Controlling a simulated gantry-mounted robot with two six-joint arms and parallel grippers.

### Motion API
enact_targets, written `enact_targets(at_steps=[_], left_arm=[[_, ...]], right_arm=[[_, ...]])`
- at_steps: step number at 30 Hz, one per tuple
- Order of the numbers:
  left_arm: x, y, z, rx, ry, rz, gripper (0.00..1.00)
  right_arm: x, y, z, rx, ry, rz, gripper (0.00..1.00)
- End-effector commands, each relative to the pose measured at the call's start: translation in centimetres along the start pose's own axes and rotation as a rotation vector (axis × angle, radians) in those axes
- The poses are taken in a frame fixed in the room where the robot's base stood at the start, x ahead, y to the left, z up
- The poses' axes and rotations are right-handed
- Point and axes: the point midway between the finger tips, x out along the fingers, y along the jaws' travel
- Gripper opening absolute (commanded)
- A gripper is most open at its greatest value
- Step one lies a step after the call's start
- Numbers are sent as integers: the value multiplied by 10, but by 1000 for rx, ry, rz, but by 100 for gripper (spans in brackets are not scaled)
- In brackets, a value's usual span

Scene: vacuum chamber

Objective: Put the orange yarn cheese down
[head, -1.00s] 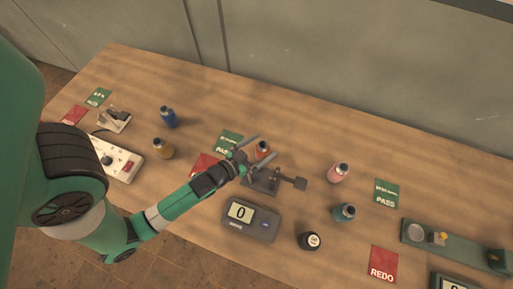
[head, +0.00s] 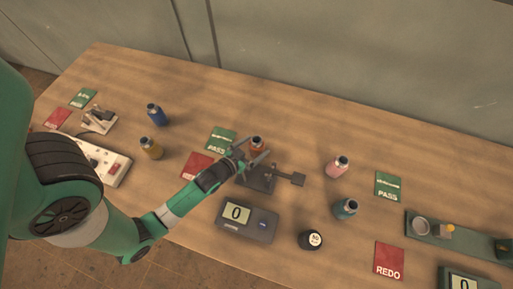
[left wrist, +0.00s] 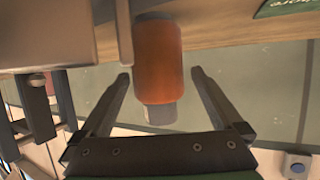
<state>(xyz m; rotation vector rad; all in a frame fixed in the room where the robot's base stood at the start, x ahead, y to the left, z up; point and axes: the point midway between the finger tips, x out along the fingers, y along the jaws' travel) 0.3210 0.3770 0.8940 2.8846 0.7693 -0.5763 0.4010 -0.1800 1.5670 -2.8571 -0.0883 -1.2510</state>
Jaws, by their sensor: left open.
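The orange yarn cheese (head: 256,144), an orange cylinder with a grey end, stands near the table's middle, just behind a dark grey stand with an arm. My left gripper (head: 254,154) is open at the cheese, with one finger to either side of it in the head view. In the left wrist view the orange cheese (left wrist: 158,60) shows between and just beyond the two spread fingertips (left wrist: 161,74), with gaps on both sides. The fingers partly hide its base in the head view. My right gripper is not in view.
The dark stand (head: 258,180) is close beside the gripper. A scale (head: 247,220) reading 0 is in front. Blue (head: 157,114), yellow (head: 152,148), pink (head: 337,167) and teal (head: 345,209) bottle-like pieces stand around. Green PASS (head: 388,187) and red REDO (head: 389,261) cards lie flat.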

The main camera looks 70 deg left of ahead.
Motion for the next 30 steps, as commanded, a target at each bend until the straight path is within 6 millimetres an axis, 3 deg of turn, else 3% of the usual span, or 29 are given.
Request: enact_targets(at_steps=[6, 14, 29, 30], left_arm=[[37, 2, 0, 0, 1, 0, 100], [41, 2, -2, 0, 1, 0, 100], [41, 2, -2, 0, 2, 1, 14], [41, 2, -2, 0, 2, 1, 5]], right_arm=[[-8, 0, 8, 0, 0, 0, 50], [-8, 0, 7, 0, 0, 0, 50], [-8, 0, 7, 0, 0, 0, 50], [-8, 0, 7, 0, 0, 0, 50]])
